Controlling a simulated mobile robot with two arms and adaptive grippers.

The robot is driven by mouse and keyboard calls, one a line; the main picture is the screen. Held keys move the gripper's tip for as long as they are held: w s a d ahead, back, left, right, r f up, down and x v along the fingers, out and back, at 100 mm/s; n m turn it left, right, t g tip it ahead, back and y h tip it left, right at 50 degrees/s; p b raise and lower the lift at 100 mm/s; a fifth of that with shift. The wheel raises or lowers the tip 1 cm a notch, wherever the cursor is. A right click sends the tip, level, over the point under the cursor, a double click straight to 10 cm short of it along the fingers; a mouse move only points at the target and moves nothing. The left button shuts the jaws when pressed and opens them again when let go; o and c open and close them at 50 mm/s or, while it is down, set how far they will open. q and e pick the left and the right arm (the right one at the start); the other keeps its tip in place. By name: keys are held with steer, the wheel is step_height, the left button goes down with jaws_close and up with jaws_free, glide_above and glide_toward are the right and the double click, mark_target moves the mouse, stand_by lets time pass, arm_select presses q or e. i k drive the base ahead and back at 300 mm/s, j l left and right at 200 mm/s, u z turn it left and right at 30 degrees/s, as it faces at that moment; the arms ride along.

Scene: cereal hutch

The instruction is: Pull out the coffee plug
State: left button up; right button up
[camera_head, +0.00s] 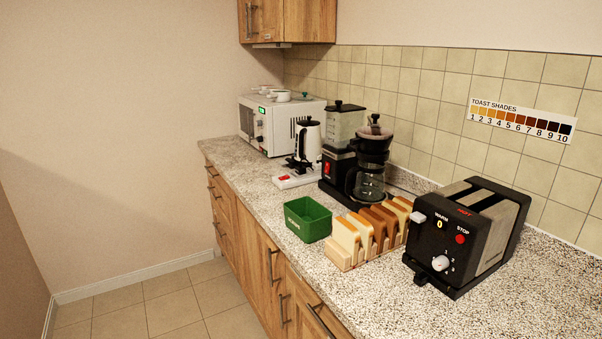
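A white power strip (296,179) lies near the counter's front edge, in front of the kettle. It has a red switch at its left end, and small dark shapes near its back may be plugs. I cannot tell which one belongs to the coffee maker, and no cord can be followed clearly. Neither of my grippers shows in this view.
A white kettle (308,139) and a white microwave (272,125) with cups on top stand behind. A green bin (308,219), a toast rack (346,258) and a black toaster (466,236) stand nearer. A wall cabinet (286,20) hangs above; the floor (150,302) is clear.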

mark_target(300, 169)
steer(key=i+j+z, duration=0.1)
steer(key=z, duration=0.3)
steer(key=i+j+z, duration=0.15)
steer(key=z, duration=0.25)
steer(key=j+z, duration=0.2)
steer(key=z, duration=0.25)
steer(key=i+j+z, duration=0.35)
steer(key=j, duration=1.05)
steer(key=j+z, duration=0.35)
steer(key=j, duration=2.3)
steer(key=k, duration=0.05)
